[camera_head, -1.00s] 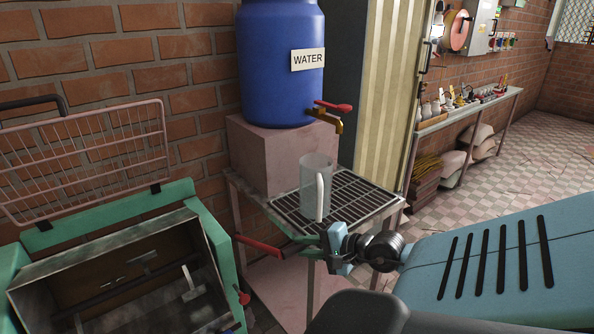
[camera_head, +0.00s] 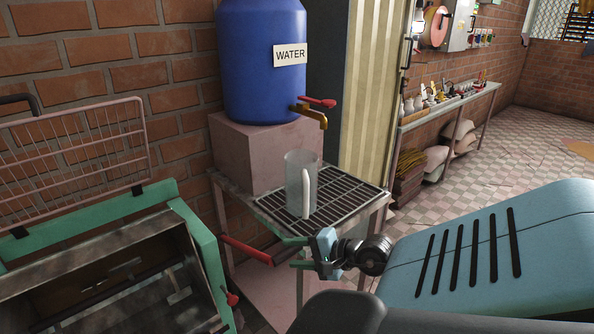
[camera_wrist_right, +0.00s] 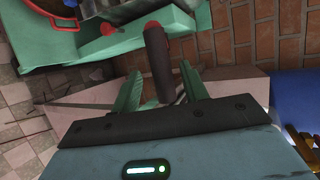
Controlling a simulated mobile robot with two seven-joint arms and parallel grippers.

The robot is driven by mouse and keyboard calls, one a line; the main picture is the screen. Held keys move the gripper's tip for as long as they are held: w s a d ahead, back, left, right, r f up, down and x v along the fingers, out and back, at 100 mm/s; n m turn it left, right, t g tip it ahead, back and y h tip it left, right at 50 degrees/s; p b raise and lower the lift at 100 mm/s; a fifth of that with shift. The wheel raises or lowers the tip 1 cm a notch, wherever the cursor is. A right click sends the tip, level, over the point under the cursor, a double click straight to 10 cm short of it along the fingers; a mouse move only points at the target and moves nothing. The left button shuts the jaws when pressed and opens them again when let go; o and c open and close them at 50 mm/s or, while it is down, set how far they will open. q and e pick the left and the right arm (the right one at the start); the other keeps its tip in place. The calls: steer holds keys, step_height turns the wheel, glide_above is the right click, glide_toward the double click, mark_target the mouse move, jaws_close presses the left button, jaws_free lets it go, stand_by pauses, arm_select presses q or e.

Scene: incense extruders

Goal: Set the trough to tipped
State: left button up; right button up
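The trough (camera_head: 205,243) is a metal box with a green frame at lower left in the head view, its mesh lid (camera_head: 70,150) standing open. A red lever (camera_head: 246,250) sticks out from near its right side toward my right gripper (camera_head: 289,254). The trough's lower part is cut off by the picture edge. My left gripper is not in view.
A blue water barrel (camera_head: 262,65) with a tap stands on a pink block (camera_head: 245,155). A clear jug (camera_head: 297,185) stands on the grated stand (camera_head: 345,195) just behind my right gripper. Tiled floor (camera_head: 470,165) is open at right.

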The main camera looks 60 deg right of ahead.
steer(key=shift+s+r, duration=0.1)
steer(key=shift+s, duration=0.05)
steer(key=b+v, duration=0.3)
steer(key=v, duration=0.4)
steer(key=shift+s, duration=0.25)
stand_by(0.5)
stand_by(0.3)
